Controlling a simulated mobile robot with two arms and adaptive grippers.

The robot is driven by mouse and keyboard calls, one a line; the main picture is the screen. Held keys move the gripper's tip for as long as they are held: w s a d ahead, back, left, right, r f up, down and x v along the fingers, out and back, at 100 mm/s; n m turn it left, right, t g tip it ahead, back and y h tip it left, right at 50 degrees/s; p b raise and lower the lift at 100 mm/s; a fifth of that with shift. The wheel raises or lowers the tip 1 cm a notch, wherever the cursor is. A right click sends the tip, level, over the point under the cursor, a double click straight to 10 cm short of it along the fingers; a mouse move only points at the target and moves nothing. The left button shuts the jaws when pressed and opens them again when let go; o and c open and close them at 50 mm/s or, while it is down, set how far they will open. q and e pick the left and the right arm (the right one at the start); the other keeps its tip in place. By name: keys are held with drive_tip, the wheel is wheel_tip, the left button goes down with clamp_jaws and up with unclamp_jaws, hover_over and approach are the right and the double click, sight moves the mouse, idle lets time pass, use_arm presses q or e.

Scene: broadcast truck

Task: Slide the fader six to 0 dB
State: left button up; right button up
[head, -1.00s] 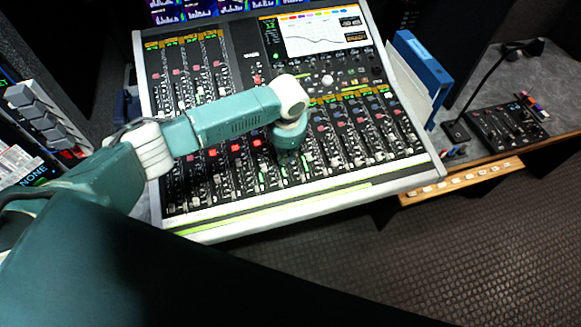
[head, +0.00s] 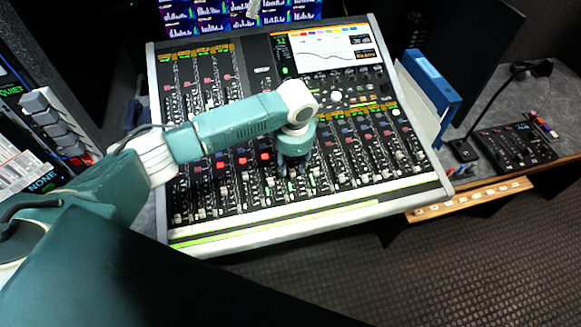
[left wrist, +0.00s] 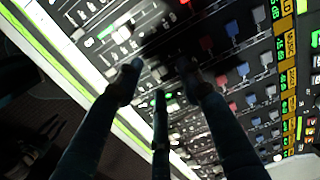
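The mixing console (head: 300,222) fills the middle of the head view, with rows of channel strips and faders along its near half. My left gripper (head: 293,172) points down over the fader rows near the middle. In the left wrist view, the fingers of my left gripper (left wrist: 162,72) are spread apart, with nothing held between them. Pale fader caps (left wrist: 107,31) show beyond and beside the fingers. I cannot tell which one is fader six, as the fingers and arm cover part of the strips. My right gripper is out of view.
A console screen (head: 330,45) is lit at the back right. A blue binder (head: 433,83) stands right of the console. A small control box (head: 515,145) with a gooseneck microphone (head: 495,100) sits further right. Button blocks (head: 50,118) stand at the left.

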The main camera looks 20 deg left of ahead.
sight(291, 181)
use_arm(q)
wheel_tip(291, 181, up, 9)
drive_tip(key=s, duration=0.1)
drive_tip(key=shift+d, duration=0.15)
drive_tip(key=shift+s+f, duration=0.15)
